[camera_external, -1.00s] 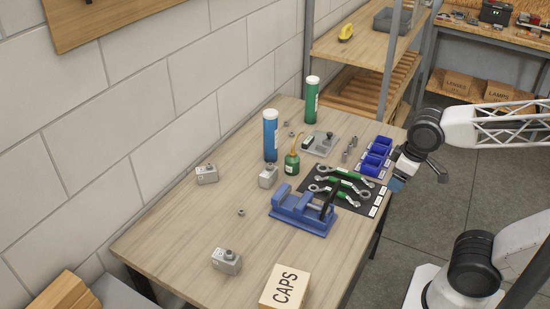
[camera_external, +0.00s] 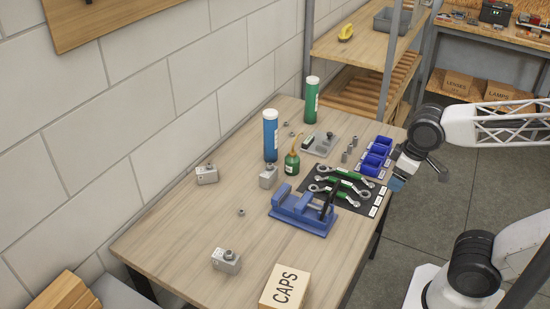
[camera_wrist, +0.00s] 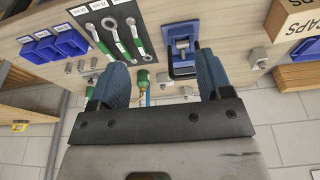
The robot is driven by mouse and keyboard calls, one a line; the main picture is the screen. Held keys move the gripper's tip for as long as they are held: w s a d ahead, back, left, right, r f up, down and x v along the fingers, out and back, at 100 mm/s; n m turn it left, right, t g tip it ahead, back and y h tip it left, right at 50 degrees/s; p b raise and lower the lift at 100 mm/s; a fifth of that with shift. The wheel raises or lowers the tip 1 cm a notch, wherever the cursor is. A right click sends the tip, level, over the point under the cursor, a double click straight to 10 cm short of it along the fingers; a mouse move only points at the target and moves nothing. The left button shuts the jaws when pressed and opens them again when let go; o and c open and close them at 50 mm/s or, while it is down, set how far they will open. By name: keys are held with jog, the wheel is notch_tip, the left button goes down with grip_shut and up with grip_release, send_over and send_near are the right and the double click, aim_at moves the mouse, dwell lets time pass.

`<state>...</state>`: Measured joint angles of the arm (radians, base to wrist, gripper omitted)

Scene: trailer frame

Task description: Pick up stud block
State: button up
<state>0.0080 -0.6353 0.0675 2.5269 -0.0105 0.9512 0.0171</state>
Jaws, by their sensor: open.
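Three similar grey metal blocks, each with a round stud on top, stand on the wooden table: a back-left block (camera_external: 207,175), a middle block (camera_external: 268,178) beside the vise, and a front block (camera_external: 226,262). I cannot tell which is the stud block. In the wrist view, one grey block (camera_wrist: 257,59) lies right of the vise, and smaller grey blocks (camera_wrist: 165,78) show between the fingers. My gripper (camera_external: 397,184) hangs beyond the table's right edge, apart from all the blocks. Its blue fingers (camera_wrist: 163,78) are open and empty.
A blue vise (camera_external: 303,212), a black mat with wrenches (camera_external: 343,190), blue bins (camera_external: 374,157), a green oil can (camera_external: 292,163) and blue and green tubes (camera_external: 270,136) crowd the table. A CAPS box (camera_external: 285,288) sits in front. The left-centre table is mostly clear.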

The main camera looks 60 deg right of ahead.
jog(key=w+v, duration=0.1)
jog(key=v, duration=0.4)
jog(key=n+g+h, duration=0.2)
jog(key=n+h, duration=1.1)
jog(key=n, duration=0.5)
send_over(264, 178)
jog(key=s+a, duration=0.1)
jog(key=a, duration=0.3)
jog(key=shift+n, duration=0.4)
jog(key=f, duration=2.4)
jog(key=shift+w+f, duration=0.15)
jog(key=shift+w, duration=0.25)
jog(key=shift+x, duration=1.3)
jog(key=shift+d, duration=0.2)
